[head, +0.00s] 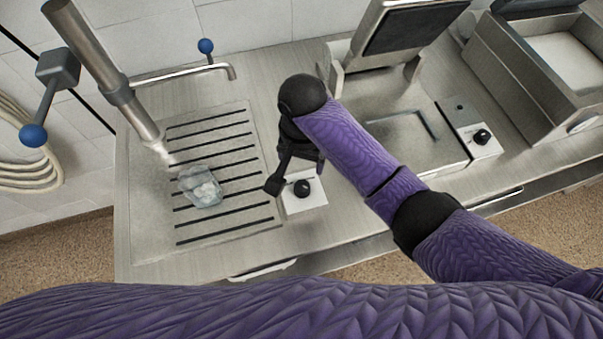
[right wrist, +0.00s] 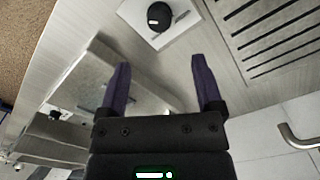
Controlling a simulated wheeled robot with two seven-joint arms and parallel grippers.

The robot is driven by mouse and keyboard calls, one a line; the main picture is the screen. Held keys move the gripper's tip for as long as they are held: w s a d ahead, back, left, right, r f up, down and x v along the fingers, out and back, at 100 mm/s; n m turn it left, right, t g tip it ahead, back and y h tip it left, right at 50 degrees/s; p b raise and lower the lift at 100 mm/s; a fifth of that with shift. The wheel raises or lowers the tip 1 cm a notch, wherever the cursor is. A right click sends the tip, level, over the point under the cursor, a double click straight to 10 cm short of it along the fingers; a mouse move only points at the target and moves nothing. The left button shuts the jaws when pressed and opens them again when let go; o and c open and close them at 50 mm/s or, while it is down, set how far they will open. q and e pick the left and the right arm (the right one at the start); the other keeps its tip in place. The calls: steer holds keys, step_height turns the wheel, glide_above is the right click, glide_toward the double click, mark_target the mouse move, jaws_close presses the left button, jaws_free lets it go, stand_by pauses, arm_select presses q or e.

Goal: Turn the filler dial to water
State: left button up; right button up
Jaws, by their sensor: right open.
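The filler dial is a round black knob (head: 302,188) on a small white plate (head: 305,204), just right of the slotted drain grate. In the right wrist view the knob (right wrist: 159,16) sits at the top, beyond the fingertips, with a pale mark beside it on the plate. I cannot read its setting. My right gripper (head: 277,184) is just left of and above the dial in the head view. In the right wrist view its two purple fingers (right wrist: 160,62) are apart with nothing between them, clear of the knob. My left gripper is not in view.
A thick metal spout (head: 110,85) hangs over the grate (head: 225,205), where a clear, ice-like lump (head: 200,187) lies. A thin tap (head: 185,74) has a blue knob. Another black dial (head: 481,137) is on the open-lidded appliance at right. Bare counter (head: 350,215) lies right of the plate.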

mark_target(302, 185)
step_height(302, 185, down, 9)
steer(key=b, duration=0.3)
steer(key=shift+d+f+b, duration=0.1)
steer(key=shift+b, duration=0.2)
steer(key=shift+f, duration=0.4)
steer(key=c, duration=0.7)
jaws_close()
